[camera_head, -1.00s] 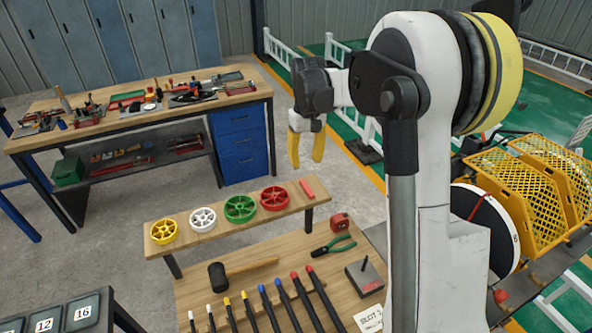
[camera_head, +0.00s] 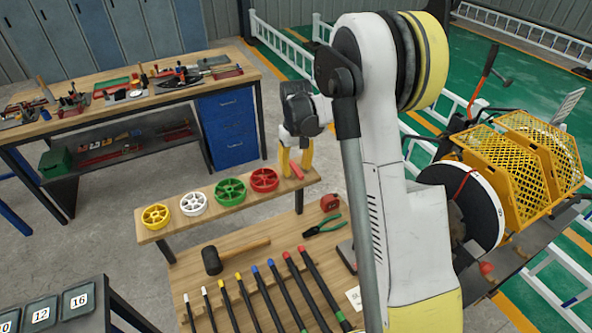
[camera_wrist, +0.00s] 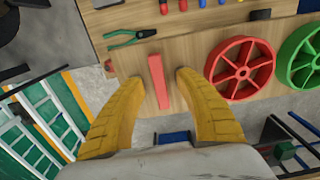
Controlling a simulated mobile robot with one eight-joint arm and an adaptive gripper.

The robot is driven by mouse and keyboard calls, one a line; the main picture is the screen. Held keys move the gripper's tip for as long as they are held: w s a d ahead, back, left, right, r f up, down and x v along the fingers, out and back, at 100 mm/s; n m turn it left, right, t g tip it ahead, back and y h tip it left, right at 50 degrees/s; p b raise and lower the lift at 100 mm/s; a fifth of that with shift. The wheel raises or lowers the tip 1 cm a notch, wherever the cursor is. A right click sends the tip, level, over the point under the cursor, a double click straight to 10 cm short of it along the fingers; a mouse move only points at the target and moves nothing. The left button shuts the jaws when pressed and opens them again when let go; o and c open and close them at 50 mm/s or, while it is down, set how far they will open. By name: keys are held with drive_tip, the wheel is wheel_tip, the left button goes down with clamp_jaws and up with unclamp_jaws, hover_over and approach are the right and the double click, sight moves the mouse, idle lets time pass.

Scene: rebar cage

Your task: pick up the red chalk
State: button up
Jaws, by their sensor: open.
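The red chalk (camera_wrist: 158,81) is a plain red stick lying on the raised wooden shelf, to the left of the red wheel in the wrist view. In the head view the chalk (camera_head: 296,170) shows at the shelf's right end, partly behind a yellow finger. My gripper (camera_wrist: 157,76) is open, with one yellow finger on each side of the chalk in the wrist view. In the head view my gripper (camera_head: 294,174) points down over the right end of the shelf. I cannot tell how far above the chalk the fingertips are.
The wooden shelf (camera_head: 172,230) also bears a red wheel (camera_head: 264,180), a green wheel (camera_head: 230,191), a white wheel (camera_head: 193,204) and a yellow wheel (camera_head: 155,216). Green-handled pliers (camera_head: 325,226), a red tape measure (camera_head: 330,202) and a mallet (camera_head: 212,260) lie on the lower bench.

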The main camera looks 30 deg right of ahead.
sight(297, 168)
clamp_jaws()
drive_tip(key=shift+r, duration=0.1)
drive_tip(key=shift+r, duration=0.65)
wheel_tip(297, 168, up, 3)
drive_tip(key=shift+s+d, duration=0.1)
drive_tip(key=s+d+r, duration=0.6)
drive_tip(key=s+d, duration=0.2)
drive_tip(key=shift+s+r, duration=0.15)
drive_tip(key=shift+r, duration=0.15)
drive_tip(key=shift+b, duration=0.3)
